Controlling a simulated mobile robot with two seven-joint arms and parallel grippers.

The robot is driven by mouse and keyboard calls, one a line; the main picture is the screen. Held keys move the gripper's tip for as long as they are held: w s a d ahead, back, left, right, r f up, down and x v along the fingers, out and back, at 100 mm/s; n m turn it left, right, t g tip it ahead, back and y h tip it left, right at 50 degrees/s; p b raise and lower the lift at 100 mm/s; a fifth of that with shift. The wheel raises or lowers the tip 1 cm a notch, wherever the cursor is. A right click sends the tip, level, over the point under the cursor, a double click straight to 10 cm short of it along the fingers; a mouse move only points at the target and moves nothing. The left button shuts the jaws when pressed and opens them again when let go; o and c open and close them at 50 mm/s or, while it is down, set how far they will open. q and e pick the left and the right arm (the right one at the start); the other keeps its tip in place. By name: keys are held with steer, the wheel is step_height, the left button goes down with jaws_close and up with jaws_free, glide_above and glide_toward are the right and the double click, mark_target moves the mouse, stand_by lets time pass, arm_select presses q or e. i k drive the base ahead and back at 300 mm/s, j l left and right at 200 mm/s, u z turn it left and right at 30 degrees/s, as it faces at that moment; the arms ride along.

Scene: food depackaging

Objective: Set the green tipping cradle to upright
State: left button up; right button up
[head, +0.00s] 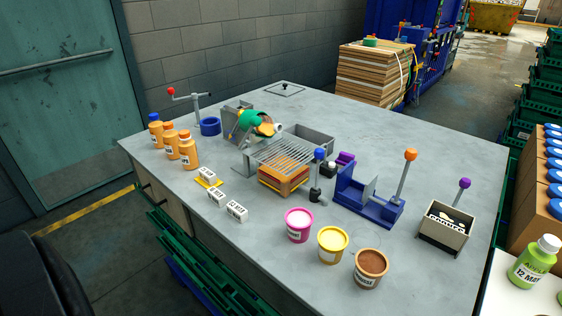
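The green tipping cradle (249,117) is at the back middle of the grey worktable, mounted beside a grey metal stand (233,108). It looks tilted towards the right, not upright. An orange-brown round item (264,128) shows at its right side, above a wire grate (290,153); whether this item sits inside the cradle is too small to tell. A small yellow part shows at the cradle's left. Neither of my grippers is in view.
On the worktable (330,110), orange bottles (171,141) stand left of the cradle, near a blue ring (210,126) with a red-knobbed lever. Tubs (333,244), a blue press (368,203) and a box (446,225) stand in front and right. The table's back right is clear.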

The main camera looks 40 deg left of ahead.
mark_target(248, 121)
steer(key=u, duration=1.3)
